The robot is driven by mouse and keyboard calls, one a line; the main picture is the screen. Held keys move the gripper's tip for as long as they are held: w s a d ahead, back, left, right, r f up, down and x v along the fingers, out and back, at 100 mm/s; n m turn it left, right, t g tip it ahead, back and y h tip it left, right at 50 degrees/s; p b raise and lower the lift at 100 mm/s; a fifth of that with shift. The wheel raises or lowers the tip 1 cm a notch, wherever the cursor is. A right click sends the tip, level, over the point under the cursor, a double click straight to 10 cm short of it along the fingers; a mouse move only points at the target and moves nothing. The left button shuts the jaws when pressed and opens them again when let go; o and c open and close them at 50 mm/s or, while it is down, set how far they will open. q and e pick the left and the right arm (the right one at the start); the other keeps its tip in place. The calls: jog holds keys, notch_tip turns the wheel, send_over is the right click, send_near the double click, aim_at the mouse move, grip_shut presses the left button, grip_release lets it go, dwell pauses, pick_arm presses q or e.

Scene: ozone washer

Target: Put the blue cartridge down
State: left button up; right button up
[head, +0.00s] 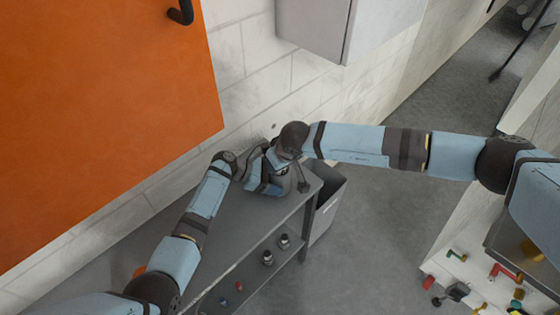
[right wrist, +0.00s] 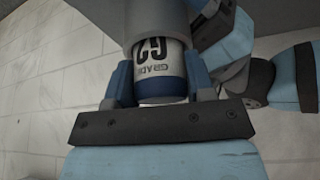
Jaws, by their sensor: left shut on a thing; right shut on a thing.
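In the right wrist view, the blue cartridge (right wrist: 162,62), white with blue bands and upside-down lettering, sits between the two fingers of my right gripper (right wrist: 160,90), which is shut on it. Its far end meets or enters a grey round housing (right wrist: 158,20); how deep it sits is hidden. In the head view, my left gripper (head: 262,172) is at the far end of the workbench, close beside my right gripper (head: 292,160). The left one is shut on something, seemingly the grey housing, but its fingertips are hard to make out.
The grey workbench (head: 255,222) has a lower shelf with small dark fittings (head: 267,257). A grey bin (head: 325,205) stands at its far end. An orange panel (head: 90,110) and a white block wall (head: 255,60) rise behind. A white surface with coloured parts (head: 490,275) lies at right.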

pick_arm(q)
jog(key=shift+s+d+r, duration=0.1)
jog(key=shift+r, duration=0.05)
pick_arm(e)
jog(key=shift+s+d+f, duration=0.1)
jog(key=shift+s+f, duration=0.05)
jog(key=shift+f, duration=0.4)
jog(key=o, duration=1.1)
pick_arm(q)
jog(key=shift+s, duration=0.1)
pick_arm(e)
jog(key=shift+o, duration=1.1)
jog(key=shift+s+f, duration=0.1)
jog(key=shift+f, duration=0.1)
jog(key=shift+r, duration=0.1)
pick_arm(q)
jog(key=shift+w, duration=0.2)
pick_arm(e)
jog(key=w+v, duration=0.1)
jog(key=v, duration=1.2)
jog(key=shift+a+r, duration=0.3)
jog(key=shift+r, duration=0.05)
